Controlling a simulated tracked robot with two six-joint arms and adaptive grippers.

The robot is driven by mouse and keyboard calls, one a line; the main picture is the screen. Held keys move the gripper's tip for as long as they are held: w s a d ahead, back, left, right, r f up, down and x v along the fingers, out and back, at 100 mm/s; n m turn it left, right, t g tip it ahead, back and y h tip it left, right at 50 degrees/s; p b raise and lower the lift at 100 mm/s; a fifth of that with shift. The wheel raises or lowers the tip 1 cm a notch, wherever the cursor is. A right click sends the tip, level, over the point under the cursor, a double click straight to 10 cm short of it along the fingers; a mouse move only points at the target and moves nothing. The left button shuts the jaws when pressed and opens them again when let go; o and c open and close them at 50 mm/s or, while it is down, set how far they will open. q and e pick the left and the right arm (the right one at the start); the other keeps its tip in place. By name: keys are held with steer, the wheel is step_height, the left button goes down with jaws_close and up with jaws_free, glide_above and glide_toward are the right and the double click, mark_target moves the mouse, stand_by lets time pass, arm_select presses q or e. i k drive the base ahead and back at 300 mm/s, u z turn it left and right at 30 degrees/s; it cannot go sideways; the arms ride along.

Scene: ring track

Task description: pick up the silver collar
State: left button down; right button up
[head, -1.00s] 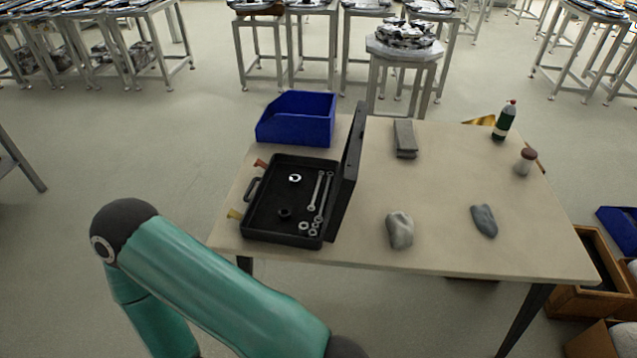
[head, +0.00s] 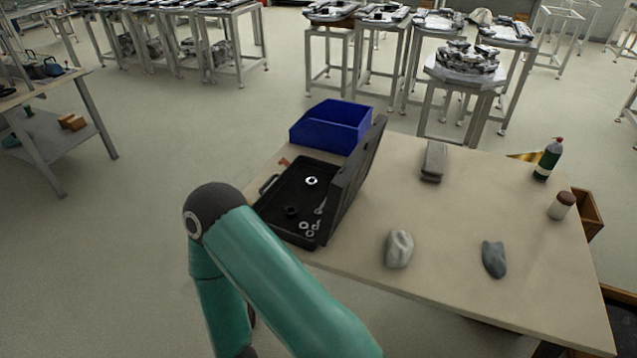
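A silver collar (head: 311,181), a shiny ring, lies in the upper part of the open black toolbox (head: 277,211) on the table. A dark ring (head: 291,211) lies below it in the same box. Several small silver rings (head: 309,233) lie near the box's lower right corner, by a wrench that the lid (head: 355,180) partly hides. My teal arm crosses in front of the table and covers the box's lower left edge. Neither gripper is in view.
A blue bin (head: 331,126) stands behind the toolbox. A grey block (head: 433,161), a pale stone (head: 399,249), a darker stone (head: 494,259), a green bottle (head: 548,160) and a brown-capped jar (head: 561,206) stand on the table (head: 455,215). The table's middle is clear.

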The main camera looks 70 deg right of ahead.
mark_target(312, 182)
steer(key=z, duration=0.4)
steer(key=i, duration=0.9)
steer(key=z, duration=0.95)
steer(key=i, duration=0.5)
steer(key=z, duration=0.2)
steer(key=k, duration=0.85)
steer(key=z, duration=0.2)
steer(key=i, duration=0.85)
steer(key=u, duration=0.15)
